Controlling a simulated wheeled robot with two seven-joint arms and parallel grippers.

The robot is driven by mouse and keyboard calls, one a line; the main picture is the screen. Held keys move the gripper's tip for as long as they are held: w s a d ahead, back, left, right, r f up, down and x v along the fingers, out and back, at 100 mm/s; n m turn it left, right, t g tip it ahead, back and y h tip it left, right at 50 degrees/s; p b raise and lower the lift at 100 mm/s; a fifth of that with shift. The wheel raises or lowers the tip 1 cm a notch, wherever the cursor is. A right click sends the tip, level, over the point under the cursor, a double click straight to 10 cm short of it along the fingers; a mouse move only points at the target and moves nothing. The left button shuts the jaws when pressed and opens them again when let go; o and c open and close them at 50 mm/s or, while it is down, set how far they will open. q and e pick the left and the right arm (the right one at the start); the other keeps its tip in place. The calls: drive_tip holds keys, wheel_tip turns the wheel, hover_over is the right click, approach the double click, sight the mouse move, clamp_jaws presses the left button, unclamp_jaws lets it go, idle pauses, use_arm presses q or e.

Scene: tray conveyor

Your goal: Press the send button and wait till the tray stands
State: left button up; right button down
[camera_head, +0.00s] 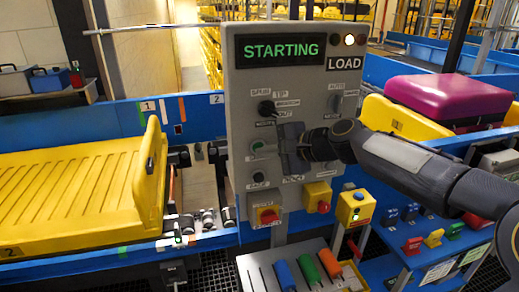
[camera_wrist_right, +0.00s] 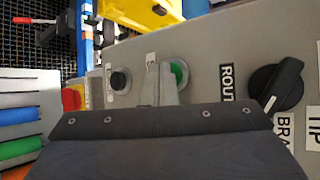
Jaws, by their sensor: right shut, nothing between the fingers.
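The grey control panel (camera_head: 240,100) stands upright in the middle, with a display (camera_head: 280,51) reading STARTING and a lit lamp beside it. A green button (camera_head: 258,146) sits on its left side. It also shows in the wrist view (camera_wrist_right: 179,74), its label partly hidden. My right gripper (camera_head: 282,147) is shut and empty, with its fingers (camera_wrist_right: 168,86) at the green button; I cannot tell whether they touch it. A yellow tray (camera_head: 75,190) marked 2 lies empty on the blue conveyor at the left. My left gripper is not in view.
Black knobs (camera_head: 266,107) and red-on-yellow switches (camera_head: 317,197) surround the green button. A purple suitcase (camera_head: 450,98) sits in a yellow tray (camera_head: 400,118) at the right. A rack with coloured handles (camera_head: 308,272) stands below the panel.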

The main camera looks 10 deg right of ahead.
drive_tip(key=shift+s+b, duration=0.45)
drive_tip(key=shift+s, duration=0.45)
